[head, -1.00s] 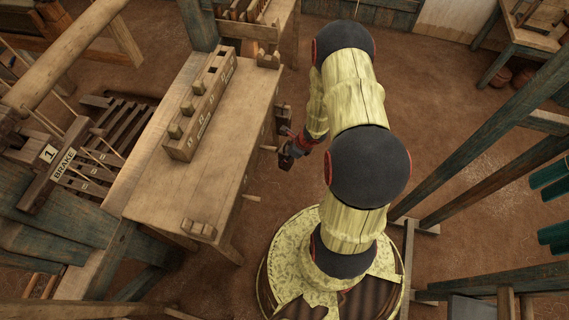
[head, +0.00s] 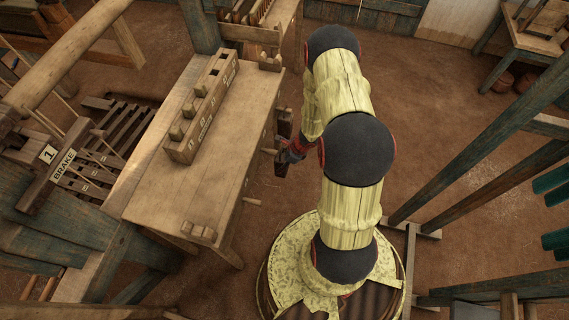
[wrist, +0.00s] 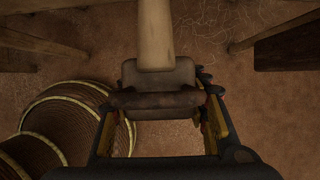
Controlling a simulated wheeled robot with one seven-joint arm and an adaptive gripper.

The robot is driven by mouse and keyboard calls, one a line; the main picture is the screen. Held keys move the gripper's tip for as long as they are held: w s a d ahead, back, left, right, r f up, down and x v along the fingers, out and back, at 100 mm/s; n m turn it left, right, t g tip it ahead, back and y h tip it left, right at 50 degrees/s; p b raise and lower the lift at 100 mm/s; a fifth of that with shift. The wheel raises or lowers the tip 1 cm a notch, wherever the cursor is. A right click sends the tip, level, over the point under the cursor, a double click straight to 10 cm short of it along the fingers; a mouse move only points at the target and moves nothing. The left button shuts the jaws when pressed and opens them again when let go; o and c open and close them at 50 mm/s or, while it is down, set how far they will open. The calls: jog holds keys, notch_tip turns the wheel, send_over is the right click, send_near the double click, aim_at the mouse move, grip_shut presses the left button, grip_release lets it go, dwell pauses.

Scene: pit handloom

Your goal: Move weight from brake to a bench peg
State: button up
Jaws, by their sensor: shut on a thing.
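My gripper (head: 292,152) is at the right side of the wooden bench (head: 235,125). In the wrist view, its two fingers (wrist: 160,108) are shut on a dark bar of the weight (wrist: 157,74). A pale bench peg (wrist: 155,35) runs down from the top of that view, and its end overlaps the weight's dark block. I cannot tell whether the weight is on the peg or beside it. The weight also shows in the head view (head: 281,166), partly hidden by the gripper, close to a short peg (head: 268,151). The brake lever (head: 55,170), labelled BRAKE, is at the left.
A long wooden box (head: 203,105) with blocks stands on the bench. Another peg (head: 252,201) sticks out nearer the bench's front. Blue-grey posts (head: 480,140) stand at the right. Bare floor (head: 420,90) lies between them and my arm.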

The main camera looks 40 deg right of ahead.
jog(key=w+a, duration=0.2)
jog(key=w, duration=0.1)
jog(key=shift+w+a+f, duration=0.25)
jog(key=shift+a+f, duration=0.05)
jog(key=shift+f, duration=0.05)
dwell(0.3)
dwell(0.5)
jog(key=o, duration=1.6)
jog(key=v, duration=1.2)
